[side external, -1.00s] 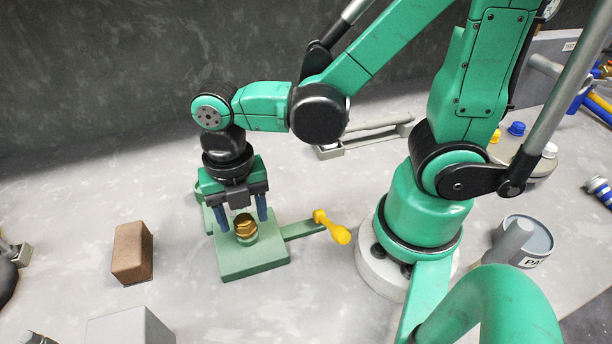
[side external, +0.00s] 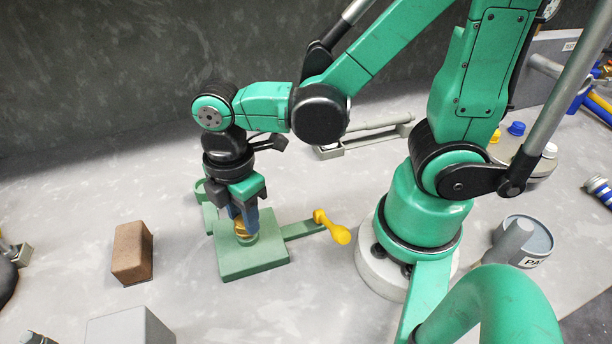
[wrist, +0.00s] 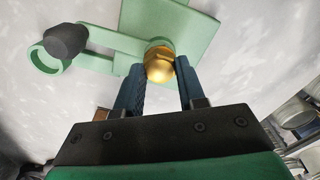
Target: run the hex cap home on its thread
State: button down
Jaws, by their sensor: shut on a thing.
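The gold-brass hex cap (side external: 241,232) sits upright on a short green post in the middle of a flat green base plate (side external: 262,261). The post's thread is hidden. My gripper (side external: 246,226) points straight down over it, with its blue fingers around the cap, and it is shut on the cap. In the side view one finger partly hides the cap. In the wrist view the cap (wrist: 158,66) shows between the two dark blue fingertips, with the green plate (wrist: 190,22) behind it.
A green arm with a yellow handle (side external: 338,232) reaches right from the plate. A green ring (wrist: 47,57) and dark knob (wrist: 66,41) stick out beside the plate. A brown block (side external: 132,253) and a grey box (side external: 130,328) stand to the left, with clear table between.

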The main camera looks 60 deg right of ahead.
jog(key=m, duration=0.6)
jog(key=shift+m, duration=0.3)
jog(key=m, duration=0.9)
jog(key=c, duration=0.8)
grip_release()
jog(key=shift+m, duration=0.8)
jog(key=o, duration=0.4)
jog(key=shift+c, duration=0.2)
